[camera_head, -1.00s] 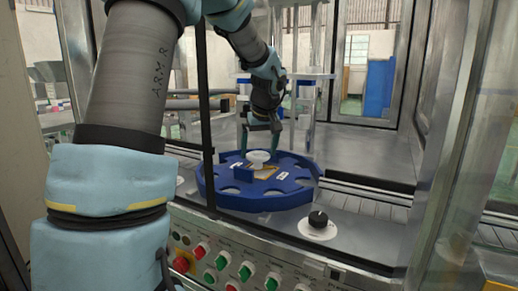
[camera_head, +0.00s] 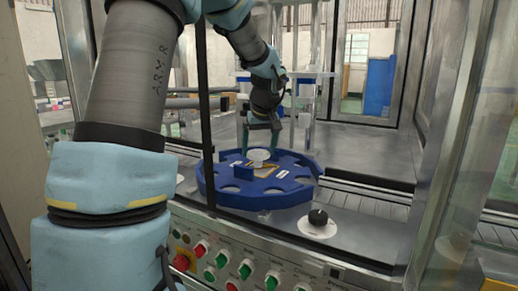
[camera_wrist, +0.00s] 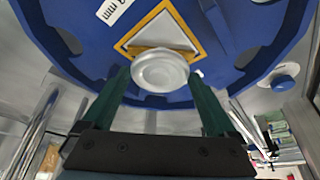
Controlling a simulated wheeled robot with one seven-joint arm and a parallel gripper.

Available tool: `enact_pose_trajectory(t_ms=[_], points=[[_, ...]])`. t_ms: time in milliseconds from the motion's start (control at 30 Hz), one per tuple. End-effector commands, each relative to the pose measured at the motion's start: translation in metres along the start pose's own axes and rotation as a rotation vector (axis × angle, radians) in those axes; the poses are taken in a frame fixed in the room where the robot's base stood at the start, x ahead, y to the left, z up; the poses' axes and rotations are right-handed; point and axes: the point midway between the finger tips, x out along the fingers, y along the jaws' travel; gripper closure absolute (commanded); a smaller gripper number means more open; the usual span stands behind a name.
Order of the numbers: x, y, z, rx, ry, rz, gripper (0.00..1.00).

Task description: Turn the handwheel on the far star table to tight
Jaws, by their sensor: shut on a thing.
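The far star table (camera_head: 295,165) is a blue notched disc on the metal machine deck. A pale round handwheel (camera_head: 258,155) stands at its middle, beside a yellow-edged label. My gripper (camera_head: 260,149) points down over the table, with one teal finger on each side of the handwheel. In the wrist view the handwheel (camera_wrist: 160,72) sits between the fingers of my gripper (camera_wrist: 160,82), which is shut on it. The exact finger contact is hard to see. The underside of the handwheel is hidden.
A black knob (camera_head: 318,217) on a white dial stands on the deck in front of the table. A panel of red and green buttons (camera_head: 245,270) runs along the front edge. A dark upright frame bar (camera_head: 206,100) and glazed frames border the deck. Metal posts stand behind the table.

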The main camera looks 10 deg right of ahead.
Motion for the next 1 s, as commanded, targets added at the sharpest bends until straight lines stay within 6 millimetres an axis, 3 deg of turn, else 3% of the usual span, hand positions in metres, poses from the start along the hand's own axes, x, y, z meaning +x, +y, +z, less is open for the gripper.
enact_pose_trajectory(t_ms=[267,1000], points=[[-0.0019,-0.0016,-0.0005,0.085,-0.001,0.035,0.63],[-0.0031,-0.0075,-0.0039,0.607,-0.003,0.254,0.63]])
